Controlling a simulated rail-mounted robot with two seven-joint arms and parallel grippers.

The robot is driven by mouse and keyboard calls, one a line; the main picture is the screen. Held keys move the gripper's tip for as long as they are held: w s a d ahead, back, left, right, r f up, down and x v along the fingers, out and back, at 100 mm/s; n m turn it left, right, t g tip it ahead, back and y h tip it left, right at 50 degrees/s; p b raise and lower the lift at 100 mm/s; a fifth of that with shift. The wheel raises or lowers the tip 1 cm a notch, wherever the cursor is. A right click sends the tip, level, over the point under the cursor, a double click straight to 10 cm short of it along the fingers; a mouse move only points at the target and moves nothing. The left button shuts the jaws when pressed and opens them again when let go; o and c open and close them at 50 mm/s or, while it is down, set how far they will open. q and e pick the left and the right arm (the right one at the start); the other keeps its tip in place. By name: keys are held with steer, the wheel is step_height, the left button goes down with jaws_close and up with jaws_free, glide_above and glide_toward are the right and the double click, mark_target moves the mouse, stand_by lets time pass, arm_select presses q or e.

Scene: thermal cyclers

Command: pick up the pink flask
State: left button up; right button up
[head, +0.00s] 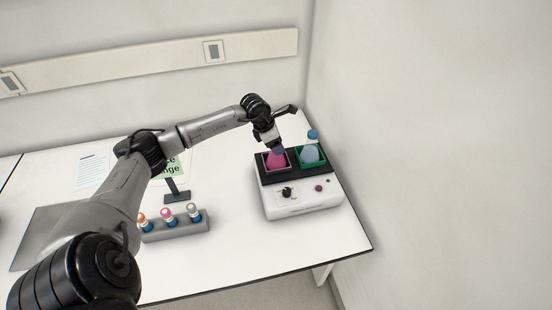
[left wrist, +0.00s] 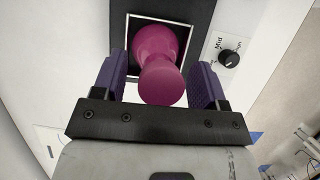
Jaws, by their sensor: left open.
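The pink flask (head: 275,160) stands in the left square well of the white device with the black top (head: 303,199). In the left wrist view the pink flask (left wrist: 161,62) shows from above, between the two purple fingers. My left gripper (head: 278,149) is above the flask in the head view. In the left wrist view the gripper (left wrist: 158,85) is open, with one finger on each side of the flask's neck and a visible gap on both sides. My right gripper is not in view.
A pale blue flask (head: 310,154) sits in the green-rimmed right well, close beside the pink one, with a blue cap behind it. A grey rack (head: 178,229) with capped vials and a small sign stand to the left. A wall rises right of the table.

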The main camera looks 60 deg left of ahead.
arm_select(q)
steer(key=shift+c, duration=0.2)
jaws_close()
stand_by(0.3)
steer(key=shift+r, duration=0.1)
